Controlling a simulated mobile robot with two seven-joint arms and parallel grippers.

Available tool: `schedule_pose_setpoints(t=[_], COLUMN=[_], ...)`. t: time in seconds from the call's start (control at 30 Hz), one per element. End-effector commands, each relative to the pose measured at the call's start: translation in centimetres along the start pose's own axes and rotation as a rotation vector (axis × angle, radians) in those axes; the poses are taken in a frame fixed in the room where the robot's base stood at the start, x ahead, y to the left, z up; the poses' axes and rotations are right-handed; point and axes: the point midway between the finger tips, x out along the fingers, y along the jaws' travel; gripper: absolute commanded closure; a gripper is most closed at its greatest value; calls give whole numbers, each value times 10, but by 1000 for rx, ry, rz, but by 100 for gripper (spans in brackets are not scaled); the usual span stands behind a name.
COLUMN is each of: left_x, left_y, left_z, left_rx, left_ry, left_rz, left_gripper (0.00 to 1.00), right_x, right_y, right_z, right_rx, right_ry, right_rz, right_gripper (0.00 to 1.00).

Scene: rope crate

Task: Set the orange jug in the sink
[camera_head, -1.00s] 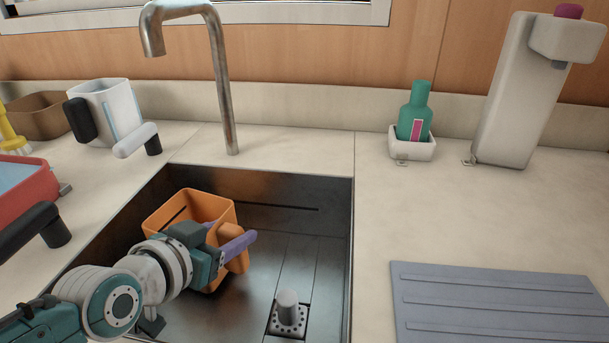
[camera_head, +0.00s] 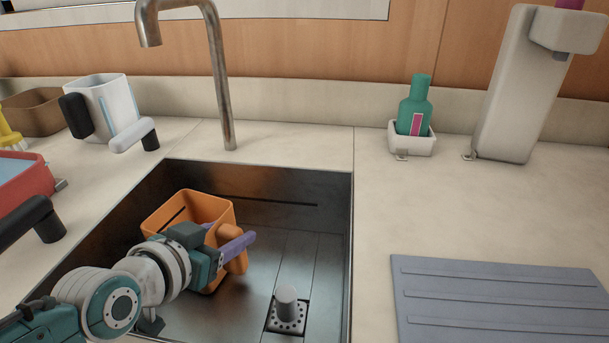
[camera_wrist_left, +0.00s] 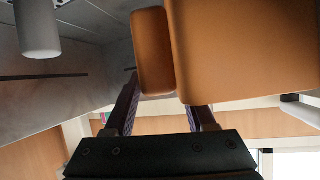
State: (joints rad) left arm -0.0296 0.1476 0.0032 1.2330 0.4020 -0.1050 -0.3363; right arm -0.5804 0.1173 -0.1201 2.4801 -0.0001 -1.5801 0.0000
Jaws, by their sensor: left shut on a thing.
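The orange jug (camera_head: 190,208) is inside the dark metal sink (camera_head: 300,190), near its left side, with its open top up and slightly tilted. My left gripper (camera_head: 238,248) reaches into the sink and is shut on the jug's handle, its purple fingers on either side of it. In the left wrist view the jug (camera_wrist_left: 245,45) fills the upper right, with the handle between the fingers (camera_wrist_left: 165,115). Whether the jug's base touches the sink floor is hidden by my arm. My right gripper is not in view.
The faucet (camera_head: 222,80) rises behind the sink. A grey drain plug (camera_head: 287,305) stands on the sink floor. A white jug (camera_head: 103,105) and a red container (camera_head: 25,185) are at left. A green bottle (camera_head: 415,105), a dispenser (camera_head: 510,100) and a grey mat (camera_head: 500,300) are at right.

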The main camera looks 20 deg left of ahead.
Motion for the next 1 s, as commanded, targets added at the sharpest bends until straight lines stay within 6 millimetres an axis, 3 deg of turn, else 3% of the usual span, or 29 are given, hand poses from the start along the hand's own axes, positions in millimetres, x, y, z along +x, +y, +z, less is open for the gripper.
schedule_pose_setpoints(t=[0.3, 0.33, 0.6, 1.0], left_x=[3, 2, 2, 2], left_y=[0, 0, 0, 0], left_z=[4, 3, 4, 4], left_rx=[1, 1, 1, 0], left_ry=[2, 2, 1, 0], left_rz=[0, 0, 0, 0], left_gripper=[100, 41, 11, 9], right_x=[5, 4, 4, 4], right_y=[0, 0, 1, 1], right_z=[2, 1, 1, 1], right_rx=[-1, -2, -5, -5], right_ry=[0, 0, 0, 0], right_rz=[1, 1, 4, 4], right_gripper=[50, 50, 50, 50])
